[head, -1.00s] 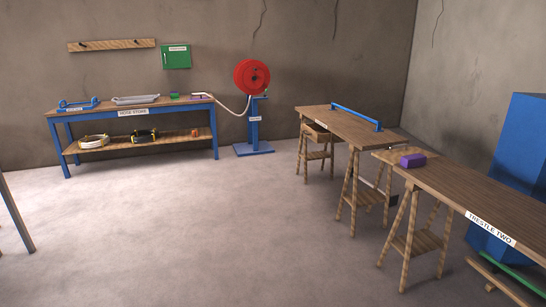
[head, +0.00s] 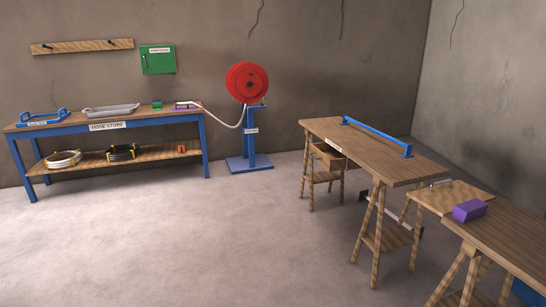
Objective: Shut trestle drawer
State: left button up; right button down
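A wooden trestle table (head: 375,150) stands at the right in the head view, with a blue bar (head: 376,137) along its far side. Neither of my grippers is in view.
A second trestle table (head: 515,243) with a purple block (head: 469,210) stands at the lower right. A red hose reel (head: 247,83) on a blue stand and a blue-legged bench (head: 105,122) are at the back. The floor (head: 200,240) in front is clear.

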aim_at(334, 155)
jog(key=i, duration=3.4)
